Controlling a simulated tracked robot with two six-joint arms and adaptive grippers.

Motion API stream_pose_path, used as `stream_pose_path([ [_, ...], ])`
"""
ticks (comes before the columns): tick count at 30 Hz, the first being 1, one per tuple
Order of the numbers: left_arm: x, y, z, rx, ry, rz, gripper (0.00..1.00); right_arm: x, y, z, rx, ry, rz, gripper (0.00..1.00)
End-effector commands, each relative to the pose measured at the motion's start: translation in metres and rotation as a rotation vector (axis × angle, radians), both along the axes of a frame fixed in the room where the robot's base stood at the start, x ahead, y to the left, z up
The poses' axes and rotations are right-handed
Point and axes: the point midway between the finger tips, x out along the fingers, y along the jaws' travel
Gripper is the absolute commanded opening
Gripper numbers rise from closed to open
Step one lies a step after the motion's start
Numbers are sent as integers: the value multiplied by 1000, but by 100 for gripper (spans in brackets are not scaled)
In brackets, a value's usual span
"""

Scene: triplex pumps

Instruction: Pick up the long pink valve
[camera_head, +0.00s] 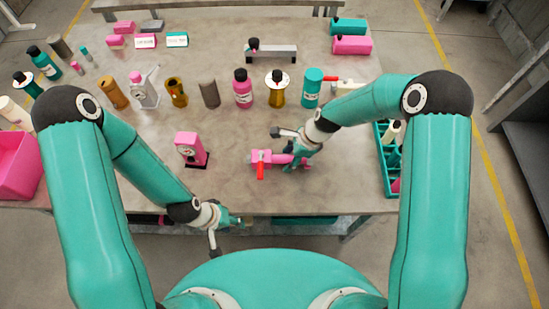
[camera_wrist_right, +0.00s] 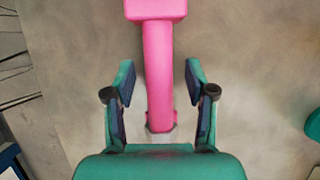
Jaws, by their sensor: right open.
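The long pink valve (camera_head: 264,157) lies on the table near its front edge, with a red handle (camera_head: 261,171) on its left part. In the right wrist view its pink pipe (camera_wrist_right: 158,75) runs between the two fingers, with a gap on either side. My right gripper (camera_head: 289,158) is over the valve's right part and hides some of it. The right wrist view shows this gripper (camera_wrist_right: 160,100) open, one finger on each side of the pipe. My left gripper (camera_head: 228,232) hangs low at the table's front edge, away from the valve; its opening is unclear.
A pink device with a dial (camera_head: 191,149) stands left of the valve. Several bottles and cylinders, including a pink bottle (camera_head: 243,91) and a teal can (camera_head: 311,88), stand in a row behind. A teal crate (camera_head: 386,163) is at the right edge.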

Motion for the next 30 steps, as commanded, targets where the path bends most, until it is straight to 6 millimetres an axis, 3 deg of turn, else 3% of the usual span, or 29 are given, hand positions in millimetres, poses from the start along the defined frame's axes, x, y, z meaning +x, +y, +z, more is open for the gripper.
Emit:
stream_pose_path([
  [19,0,0,0,0,0,0,40,0,0,-5,0,0,0,55],
  [27,0,0,0,0,0,0,40,0,0,-5,0,1,1,10],
  [29,0,0,0,0,0,0,40,0,0,-5,0,1,1,0],
  [30,0,0,0,0,0,0,40,0,0,-5,0,1,1,0],
])
